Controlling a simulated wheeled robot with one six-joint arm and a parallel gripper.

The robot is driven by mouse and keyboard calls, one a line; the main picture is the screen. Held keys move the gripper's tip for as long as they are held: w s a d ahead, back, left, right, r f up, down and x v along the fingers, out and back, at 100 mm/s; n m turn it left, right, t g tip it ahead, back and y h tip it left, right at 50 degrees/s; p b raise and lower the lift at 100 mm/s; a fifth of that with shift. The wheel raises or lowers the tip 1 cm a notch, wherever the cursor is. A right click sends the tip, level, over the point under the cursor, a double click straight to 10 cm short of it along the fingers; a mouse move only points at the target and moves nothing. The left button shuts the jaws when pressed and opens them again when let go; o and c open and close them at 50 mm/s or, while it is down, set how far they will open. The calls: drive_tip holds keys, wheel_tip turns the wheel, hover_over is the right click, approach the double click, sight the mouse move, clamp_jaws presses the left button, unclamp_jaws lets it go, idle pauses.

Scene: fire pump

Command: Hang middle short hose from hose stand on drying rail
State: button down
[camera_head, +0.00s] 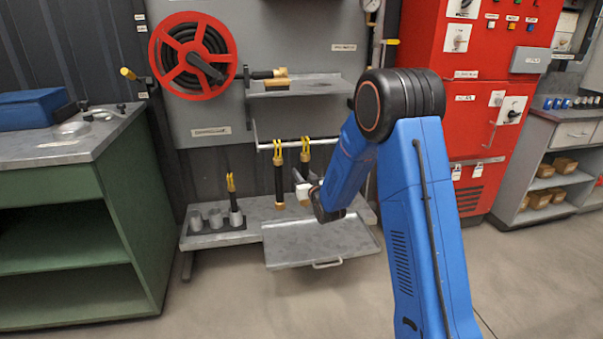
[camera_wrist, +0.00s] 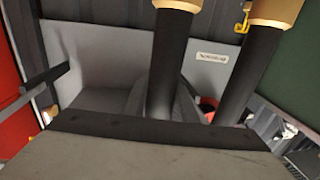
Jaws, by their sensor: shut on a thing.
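My gripper (camera_head: 306,187) is shut on a black short hose (camera_wrist: 170,62) with gold ends. In the head view the held hose's yellow forked top (camera_head: 305,150) is level with the drying rail (camera_head: 290,144); I cannot tell whether it rests on it. My arm partly hides its lower part. Another short hose (camera_head: 279,172) hangs from the rail just left of it, also close beside the held one in the wrist view (camera_wrist: 247,70).
A grey shelf (camera_head: 300,88) with a brass-ended nozzle juts out above the rail. A bench (camera_head: 265,208) with a tray (camera_head: 322,246) lies below. A red hose reel (camera_head: 192,55) is on the wall. A green workbench (camera_head: 125,190) stands left, a red cabinet (camera_head: 425,35) right.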

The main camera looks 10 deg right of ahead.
drive_tip(key=c, duration=1.4)
unclamp_jaws()
drive_tip(key=shift+s, duration=0.1)
drive_tip(key=s+d+r+g+h, duration=0.1)
drive_tip(key=s+d+r+g, duration=0.1)
drive_tip(key=s, duration=1.8)
drive_tip(key=s+d+r+m+g+h, duration=0.1)
drive_tip(key=s+d+r+g, duration=0.2)
drive_tip(key=s, duration=1.7)
drive_tip(key=s+d+r+g, duration=0.2)
drive_tip(key=s+g, duration=0.6)
drive_tip(key=s, duration=1.2)
drive_tip(key=shift+s+d+r+m+h, duration=0.1)
drive_tip(key=shift+d+r+m+h, duration=0.1)
drive_tip(key=shift+r, duration=0.3)
drive_tip(key=shift+s+d+r+m+h, duration=0.1)
drive_tip(key=shift+r+m+h, duration=0.1)
drive_tip(key=shift+r, duration=0.3)
